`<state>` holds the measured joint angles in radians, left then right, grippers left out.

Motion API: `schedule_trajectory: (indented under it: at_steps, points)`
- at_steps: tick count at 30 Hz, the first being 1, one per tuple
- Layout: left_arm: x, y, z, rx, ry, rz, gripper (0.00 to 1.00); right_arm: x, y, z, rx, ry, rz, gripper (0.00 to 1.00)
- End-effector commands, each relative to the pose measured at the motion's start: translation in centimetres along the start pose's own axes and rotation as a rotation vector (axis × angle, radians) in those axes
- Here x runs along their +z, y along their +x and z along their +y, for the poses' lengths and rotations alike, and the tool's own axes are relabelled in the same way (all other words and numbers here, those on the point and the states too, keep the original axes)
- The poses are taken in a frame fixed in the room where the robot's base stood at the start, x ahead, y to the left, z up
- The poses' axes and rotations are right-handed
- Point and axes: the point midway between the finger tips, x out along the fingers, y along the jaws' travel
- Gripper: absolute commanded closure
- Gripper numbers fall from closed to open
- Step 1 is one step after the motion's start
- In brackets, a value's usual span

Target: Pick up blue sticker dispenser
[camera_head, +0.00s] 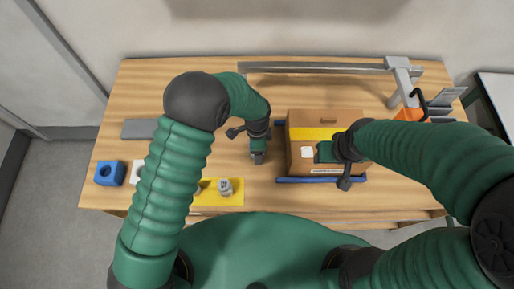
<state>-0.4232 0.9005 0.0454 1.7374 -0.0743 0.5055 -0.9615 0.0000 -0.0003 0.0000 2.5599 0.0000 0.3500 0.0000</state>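The blue block-like thing with a pale round part on its front, which looks like the blue sticker dispenser (109,173), stands at the left end of the wooden table. My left gripper (258,157) is over the middle of the table, left of the cardboard box and well to the right of the dispenser. My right gripper (324,152) is over the cardboard box (306,118), which has a yellow band and a white label. Neither gripper visibly holds anything; finger openings are too small to tell.
A white item (136,172) is beside the dispenser, and a grey flat plate (138,129) lies behind. Blue rails (322,180) flank the box. A grey post with a long bar (310,68) stands behind.

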Motion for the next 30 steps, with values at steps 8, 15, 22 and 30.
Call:
schedule_trajectory:
  at_steps: [8, 15, 22, 30]
  points:
    - [0.01, 0.26, -0.01, -0.001, 0.000, 0.001, 0.36, 0.02, 0.02, 0.00, 0.000, 0.000, -0.001, 0.51]
    - [-0.02, 0.24, -0.01, -0.001, 0.001, 0.001, 0.67, 0.02, 0.02, 0.00, 0.000, 0.000, -0.001, 0.51]
    - [-0.03, 0.24, -0.03, -0.001, 0.001, 0.001, 0.97, 0.02, 0.02, 0.00, 0.000, 0.000, 0.000, 0.51]
    - [-0.04, 0.18, -0.03, -0.001, 0.001, 0.001, 1.00, 0.00, -0.02, 0.00, 0.000, 0.000, 0.000, 0.51]
